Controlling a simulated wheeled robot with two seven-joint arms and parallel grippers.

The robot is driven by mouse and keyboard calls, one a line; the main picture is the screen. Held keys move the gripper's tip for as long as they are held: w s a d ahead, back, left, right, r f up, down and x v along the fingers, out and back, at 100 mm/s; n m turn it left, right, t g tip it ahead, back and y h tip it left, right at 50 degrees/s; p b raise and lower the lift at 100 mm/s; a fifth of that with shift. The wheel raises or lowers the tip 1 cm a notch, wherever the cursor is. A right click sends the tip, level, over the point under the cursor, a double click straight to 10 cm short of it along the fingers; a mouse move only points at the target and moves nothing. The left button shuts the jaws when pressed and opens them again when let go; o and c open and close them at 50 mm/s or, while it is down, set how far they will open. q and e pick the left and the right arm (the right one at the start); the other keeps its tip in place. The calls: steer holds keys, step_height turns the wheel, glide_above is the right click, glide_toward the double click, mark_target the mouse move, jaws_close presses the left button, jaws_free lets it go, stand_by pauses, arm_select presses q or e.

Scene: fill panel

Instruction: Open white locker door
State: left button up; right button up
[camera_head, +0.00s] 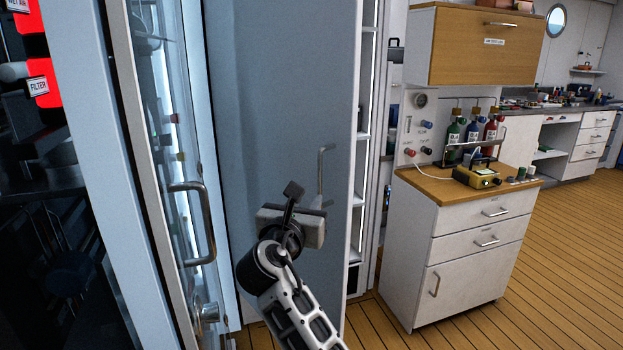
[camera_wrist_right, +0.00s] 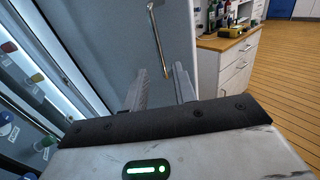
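The white locker door (camera_head: 265,100) is a tall, plain, pale grey-white panel in the middle of the head view. Its metal bar handle (camera_head: 322,175) is upright on the panel's right part. The door also fills the upper middle of the right wrist view (camera_wrist_right: 110,30), with the handle (camera_wrist_right: 156,42) just past the fingertips. My right gripper (camera_head: 307,199) is in front of the door, just left of and below the handle. In the right wrist view its two fingers (camera_wrist_right: 160,70) stand apart with nothing between them. My left gripper is not in view.
Left of the door is a glass-fronted lit cabinet with a bar handle (camera_head: 207,222). Lit narrow shelves (camera_head: 364,150) show past the door's right edge. A white drawer cabinet (camera_head: 440,260) with bottles on top stands to the right. The wooden floor (camera_head: 540,270) further right is clear.

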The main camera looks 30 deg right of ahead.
mark_target(319, 181)
steer(key=x, duration=1.1)
steer(key=shift+w+d+p, duration=0.15)
steer(key=shift+w+p, duration=0.15)
steer(key=shift+w, duration=0.15)
steer(key=shift+c, duration=0.2)
jaws_close()
